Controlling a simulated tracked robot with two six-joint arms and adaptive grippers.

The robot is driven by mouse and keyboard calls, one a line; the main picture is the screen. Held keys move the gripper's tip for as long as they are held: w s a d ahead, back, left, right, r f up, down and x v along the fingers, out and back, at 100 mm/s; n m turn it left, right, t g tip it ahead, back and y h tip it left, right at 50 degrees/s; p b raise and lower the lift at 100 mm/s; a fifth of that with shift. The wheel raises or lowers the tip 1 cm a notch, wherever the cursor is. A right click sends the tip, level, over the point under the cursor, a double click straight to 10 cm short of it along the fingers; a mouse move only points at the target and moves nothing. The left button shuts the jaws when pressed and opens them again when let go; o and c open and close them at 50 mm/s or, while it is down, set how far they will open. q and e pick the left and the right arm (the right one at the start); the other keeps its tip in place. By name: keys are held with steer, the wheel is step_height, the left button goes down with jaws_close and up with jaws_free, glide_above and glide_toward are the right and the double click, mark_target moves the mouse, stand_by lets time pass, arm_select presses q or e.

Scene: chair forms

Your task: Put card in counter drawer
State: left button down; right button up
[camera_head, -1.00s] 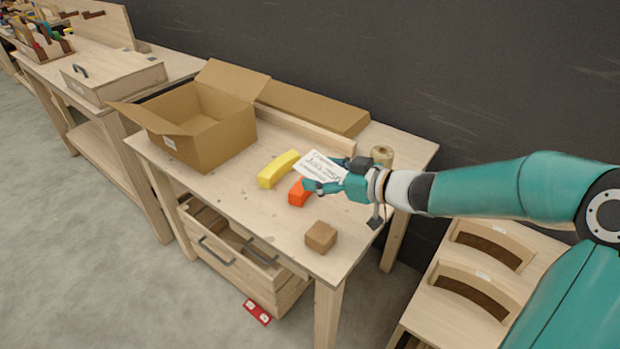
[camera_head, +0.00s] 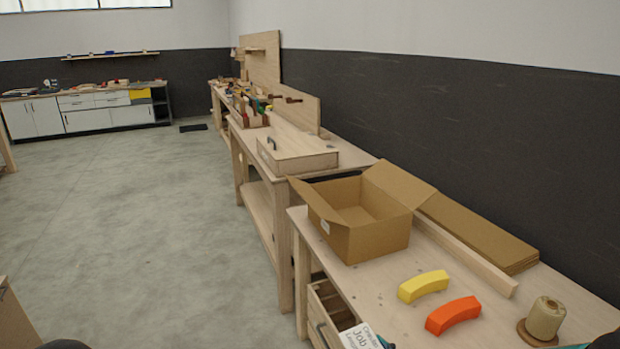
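A white card (camera_head: 362,338) with printed text shows at the bottom edge, in front of the near workbench and by its open wooden drawer (camera_head: 322,318). A dark fingertip of my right gripper (camera_head: 387,344) shows at the card's right edge; most of this gripper is below the frame. A long counter (camera_head: 88,110) with white fronts stands along the far wall at the left. Its small drawers (camera_head: 112,98) look shut, though they are far away. My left gripper is not in view.
The near workbench holds an open cardboard box (camera_head: 380,242), a yellow curved block (camera_head: 423,286), an orange one (camera_head: 453,315) and a twine spool (camera_head: 545,318). More workbenches (camera_head: 345,151) line the right wall. The grey floor (camera_head: 150,220) is clear towards the counter.

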steer(key=s+d+f+m+t+h, duration=0.1)
steer(key=s+d+f+m+h, duration=0.1)
steer(key=d+m+h, duration=0.3)
steer(key=shift+s+d+f+h, duration=0.35)
steer(key=shift+d+h, duration=0.25)
steer(key=shift+d, duration=1)
